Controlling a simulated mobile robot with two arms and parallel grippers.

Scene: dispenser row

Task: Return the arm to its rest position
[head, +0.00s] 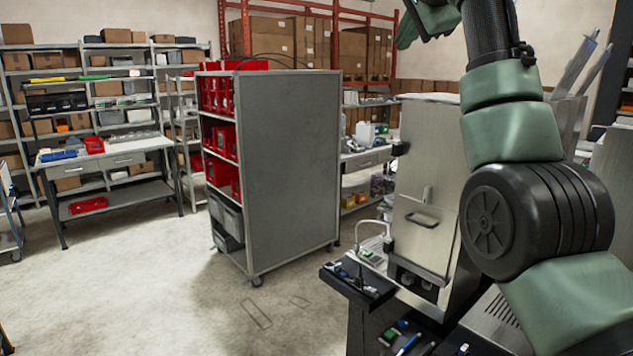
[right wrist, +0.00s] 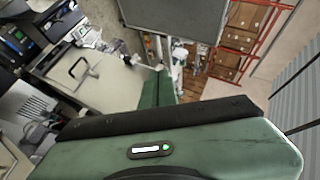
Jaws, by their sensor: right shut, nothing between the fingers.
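My right arm (head: 512,130) rises through the right side of the head view, with green and black links, and bends over at the top. My right gripper (head: 408,32) is at the top edge of the head view, partly cut off, high above the work surfaces. In the right wrist view its green fingers (right wrist: 158,88) are together with nothing between them. It touches nothing that I can see. My left arm and gripper are not in view.
A steel dispenser cabinet (head: 425,185) stands close behind my right arm, with a small black shelf (head: 357,287) at its front. A grey wheeled rack (head: 290,165) with red bins stands in the middle. A workbench (head: 105,160) is at left. The concrete floor (head: 130,280) between is clear.

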